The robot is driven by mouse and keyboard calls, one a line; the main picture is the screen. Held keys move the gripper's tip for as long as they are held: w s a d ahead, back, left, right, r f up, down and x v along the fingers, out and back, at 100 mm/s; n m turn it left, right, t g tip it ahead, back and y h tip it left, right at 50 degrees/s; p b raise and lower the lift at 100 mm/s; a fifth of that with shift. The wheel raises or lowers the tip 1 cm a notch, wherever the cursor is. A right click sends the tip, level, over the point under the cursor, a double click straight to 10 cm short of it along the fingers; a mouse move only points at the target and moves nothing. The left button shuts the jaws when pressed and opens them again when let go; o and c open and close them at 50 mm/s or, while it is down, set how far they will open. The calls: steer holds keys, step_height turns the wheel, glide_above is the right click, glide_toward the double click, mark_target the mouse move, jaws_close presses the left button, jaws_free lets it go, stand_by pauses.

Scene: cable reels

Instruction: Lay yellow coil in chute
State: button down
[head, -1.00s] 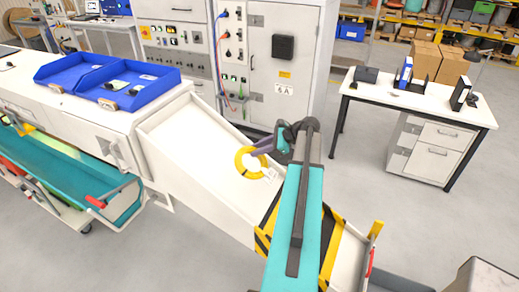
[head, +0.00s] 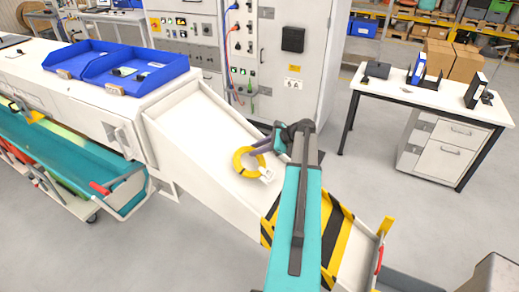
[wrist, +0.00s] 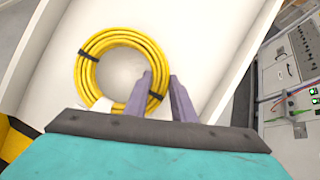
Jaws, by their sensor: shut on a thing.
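The yellow coil (head: 237,162) is a ring of cable with dark ties and a white tag, over the white floor of the sloping chute (head: 190,122). In the wrist view the coil (wrist: 84,70) shows almost whole above the chute floor (wrist: 195,45). My gripper (head: 264,149) is at the coil's right side. In the wrist view its purple fingers (wrist: 164,88) are shut on the ring's lower right part, one on each side. I cannot tell whether the coil touches the chute floor. My arm hides part of the chute's lower end.
Yellow-black stripes (head: 337,232) mark the chute's lower part. Blue trays (head: 150,78) stand on the white bench at the chute's upper end. A grey cabinet (head: 284,70) stands behind the chute. A white desk (head: 425,98) is at right, with clear floor before it.

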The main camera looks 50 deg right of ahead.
steer(key=shift+w+f, duration=0.25)
steer(key=shift+f, duration=0.1)
steer(key=c, duration=1.4)
jaws_free()
steer(key=shift+s, duration=0.1)
steer(key=b+v, duration=0.4)
steer(key=v, duration=0.9)
steer(key=shift+s+r, duration=0.2)
steer(key=shift+s, duration=0.1)
steer(key=shift+d, duration=0.15)
